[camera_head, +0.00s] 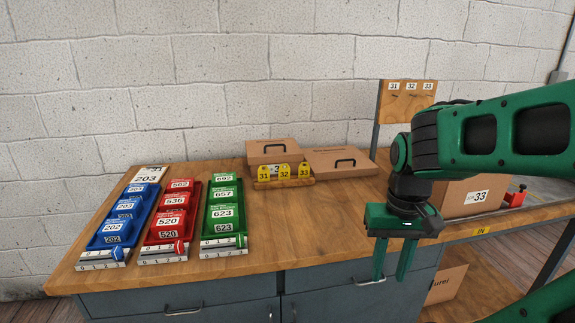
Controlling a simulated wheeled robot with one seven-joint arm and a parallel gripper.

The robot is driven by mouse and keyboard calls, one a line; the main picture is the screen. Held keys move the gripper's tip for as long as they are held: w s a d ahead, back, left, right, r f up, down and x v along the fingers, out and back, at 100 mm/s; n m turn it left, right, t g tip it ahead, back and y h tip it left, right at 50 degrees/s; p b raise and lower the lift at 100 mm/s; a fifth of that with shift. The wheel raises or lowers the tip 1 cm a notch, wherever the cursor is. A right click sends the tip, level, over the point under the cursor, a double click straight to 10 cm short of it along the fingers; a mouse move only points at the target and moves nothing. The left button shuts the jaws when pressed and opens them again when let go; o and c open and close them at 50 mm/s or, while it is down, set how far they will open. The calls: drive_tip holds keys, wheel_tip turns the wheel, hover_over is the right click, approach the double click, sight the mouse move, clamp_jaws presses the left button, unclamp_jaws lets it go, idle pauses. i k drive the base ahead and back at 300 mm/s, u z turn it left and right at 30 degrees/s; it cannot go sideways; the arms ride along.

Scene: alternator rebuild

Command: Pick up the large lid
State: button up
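Two brown lids with black handles show at the back of the bench. The right one (354,170), wider and lower, lies on the bench top with small print on it. The left one (288,144) sits higher, on a brown box whose label is partly hidden by yellow tags. The right one looks the larger, but I cannot be sure. My gripper (390,280) points down near the front edge of the bench, in front and to the right of both lids. Its two green fingers are apart with nothing between them. It touches neither lid.
Yellow tags 31, 32 and 33 (284,173) stand in a wooden holder in front of the lids. Blue (122,225), red (170,220) and green (222,212) bin rows fill the left. A box labelled 33 (474,198) stands at right behind my arm. The front middle is clear.

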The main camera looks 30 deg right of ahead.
sight(336, 157)
drive_tip(key=u, duration=0.4)
drive_tip(key=k, duration=1.3)
drive_tip(key=z, duration=1)
drive_tip(key=i, duration=1)
drive_tip(key=u, duration=0.05)
